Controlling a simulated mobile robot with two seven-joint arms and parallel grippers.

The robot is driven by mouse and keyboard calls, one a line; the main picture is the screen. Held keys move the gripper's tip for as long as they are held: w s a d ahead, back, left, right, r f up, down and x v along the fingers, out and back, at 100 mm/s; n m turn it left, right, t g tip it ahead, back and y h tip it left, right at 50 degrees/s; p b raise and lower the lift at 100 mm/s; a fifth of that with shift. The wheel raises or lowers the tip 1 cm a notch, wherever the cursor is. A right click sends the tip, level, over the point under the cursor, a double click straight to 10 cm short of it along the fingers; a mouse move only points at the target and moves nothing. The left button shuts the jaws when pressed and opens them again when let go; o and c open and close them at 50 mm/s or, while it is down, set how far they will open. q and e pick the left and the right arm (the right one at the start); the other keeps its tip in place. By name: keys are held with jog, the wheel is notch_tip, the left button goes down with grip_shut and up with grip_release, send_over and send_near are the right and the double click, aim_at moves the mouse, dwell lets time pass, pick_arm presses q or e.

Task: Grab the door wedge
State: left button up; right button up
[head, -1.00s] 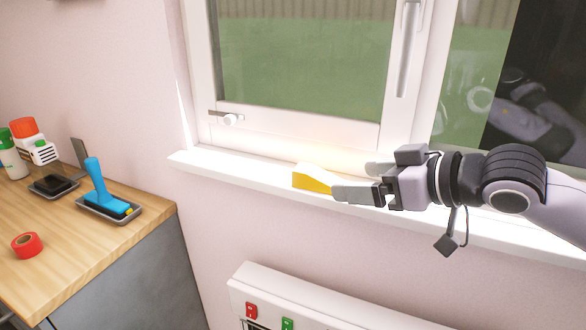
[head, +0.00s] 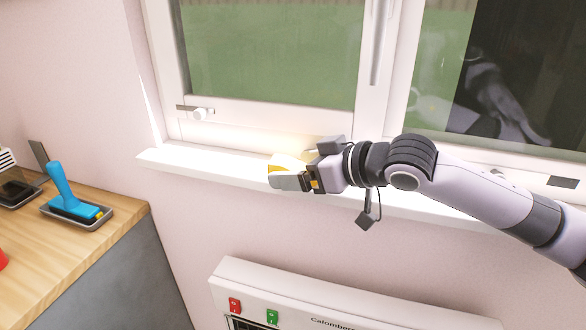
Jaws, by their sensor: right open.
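The door wedge (head: 285,162) is yellow with a pale, brightly lit top and lies on the white window sill. My right gripper (head: 284,172) is at the wedge, with its near finger in front of it and hiding much of its front side. The far finger is largely hidden behind the wedge. The jaws are open around the wedge; I cannot tell whether a finger touches it. My left gripper is not in view.
The window sill (head: 190,160) is narrow, with the window frame behind it. A white heater (head: 290,293) with red and green switches is below. A wooden worktop (head: 50,250) at left holds a blue-handled tool (head: 66,190) in a tray.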

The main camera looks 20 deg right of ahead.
jog(key=c, duration=1.6)
